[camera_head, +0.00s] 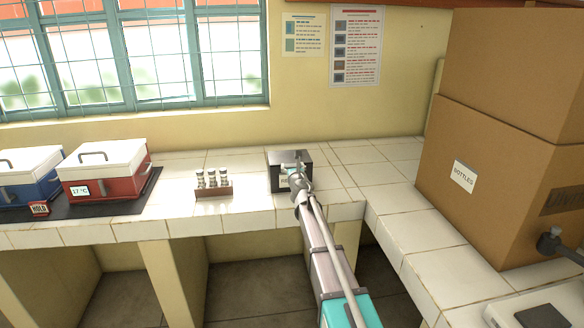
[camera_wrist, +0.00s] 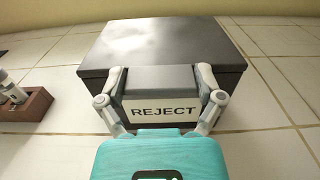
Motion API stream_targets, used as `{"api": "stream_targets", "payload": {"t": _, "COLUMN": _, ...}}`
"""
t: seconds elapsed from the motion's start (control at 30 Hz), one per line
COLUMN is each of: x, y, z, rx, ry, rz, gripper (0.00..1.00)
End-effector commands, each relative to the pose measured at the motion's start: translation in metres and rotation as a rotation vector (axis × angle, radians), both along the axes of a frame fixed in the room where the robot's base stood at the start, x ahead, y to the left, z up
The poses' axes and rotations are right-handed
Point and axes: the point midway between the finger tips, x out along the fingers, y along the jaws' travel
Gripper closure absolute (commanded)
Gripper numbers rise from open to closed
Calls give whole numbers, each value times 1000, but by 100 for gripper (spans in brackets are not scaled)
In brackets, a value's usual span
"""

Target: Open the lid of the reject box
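The reject box (camera_wrist: 150,45) is a dark grey box with a flat lid, which lies closed in the wrist view. A white label reading REJECT (camera_wrist: 165,110) is on its front. In the head view the box (camera_head: 292,156) stands on the tiled counter, partly hidden by my arm. My gripper (camera_wrist: 160,80) is at the front of the box, its two fingers spread apart to either side of the label, the tips near the front edge of the lid. I cannot tell whether the fingertips touch the box.
A small wooden rack with several vials (camera_head: 213,190) stands left of the box. Further left are a red cooler (camera_head: 105,170) and a blue cooler (camera_head: 28,176) on a dark mat. Large cardboard boxes (camera_head: 500,180) stand at the right. Bare tiles surround the reject box.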

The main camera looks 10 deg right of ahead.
Motion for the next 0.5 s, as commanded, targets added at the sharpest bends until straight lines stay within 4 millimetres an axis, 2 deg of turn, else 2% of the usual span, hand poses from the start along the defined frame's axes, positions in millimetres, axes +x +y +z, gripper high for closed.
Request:
{"api": "stream_targets", "payload": {"t": 0.03, "x": 0, "y": 0, "z": 0, "rx": 0, "ry": 0, "rz": 1, "gripper": 61}}
{"api": "stream_targets", "payload": {"t": 0.1, "x": 0, "y": 0, "z": 0, "rx": 0, "ry": 0, "rz": 1, "gripper": 74}}
{"api": "stream_targets", "payload": {"t": 0.13, "x": 0, "y": 3, "z": 0, "rx": 26, "ry": 1, "rz": 0, "gripper": 76}}
{"api": "stream_targets", "payload": {"t": 0.5, "x": 1, "y": 0, "z": 10, "rx": 0, "ry": -1, "rz": 2, "gripper": 76}}
